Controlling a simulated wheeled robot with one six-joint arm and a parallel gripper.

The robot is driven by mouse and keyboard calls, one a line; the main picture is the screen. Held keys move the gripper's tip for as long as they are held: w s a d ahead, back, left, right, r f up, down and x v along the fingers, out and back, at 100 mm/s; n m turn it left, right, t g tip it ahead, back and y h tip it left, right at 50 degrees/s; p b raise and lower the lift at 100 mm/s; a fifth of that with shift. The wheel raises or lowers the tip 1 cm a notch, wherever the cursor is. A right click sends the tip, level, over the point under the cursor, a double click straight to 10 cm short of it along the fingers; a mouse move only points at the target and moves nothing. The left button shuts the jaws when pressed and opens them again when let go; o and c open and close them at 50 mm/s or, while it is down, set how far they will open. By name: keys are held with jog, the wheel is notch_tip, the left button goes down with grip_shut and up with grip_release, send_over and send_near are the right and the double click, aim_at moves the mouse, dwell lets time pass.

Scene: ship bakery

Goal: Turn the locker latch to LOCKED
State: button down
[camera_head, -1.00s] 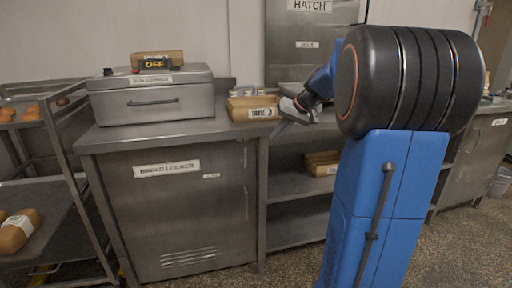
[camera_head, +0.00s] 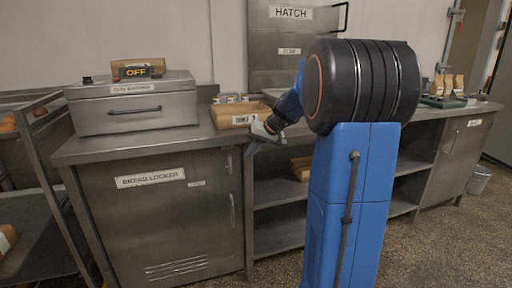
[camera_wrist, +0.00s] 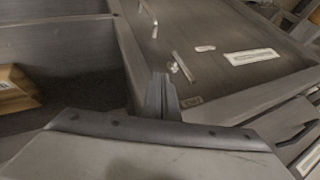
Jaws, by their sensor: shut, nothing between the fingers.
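The bread locker (camera_head: 150,215) is a grey steel cabinet under the counter at the left. Its door carries a long upright handle (camera_head: 232,209) near the right edge. A small latch shows above that handle, and more clearly in the wrist view as a short metal bar with a small knob (camera_wrist: 183,66). I cannot read its setting. My gripper (camera_head: 250,148) is shut and empty, near the counter's front edge by the locker's right side. In the wrist view its closed fingers (camera_wrist: 161,92) point toward the locker front, apart from the latch.
A steel warmer (camera_head: 135,105) with an OFF sign stands on the counter. A wooden tray (camera_head: 238,117) sits right of it. Open shelves (camera_head: 280,192) lie right of the locker. A rack (camera_head: 45,165) stands at the left.

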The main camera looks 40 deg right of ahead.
aim_at(229, 163)
jog(key=shift+w+a+f, duration=0.25)
jog(key=shift+w+a, duration=0.2)
jog(key=shift+a, duration=0.2)
jog(key=shift+w+a+f, duration=0.2)
jog(key=shift+w+a, duration=0.3)
jog(key=shift+a, duration=0.2)
jog(key=shift+w+a+f, duration=0.25)
jog(key=shift+w+a, duration=0.2)
jog(key=shift+a, duration=0.2)
jog(key=shift+a, duration=0.15)
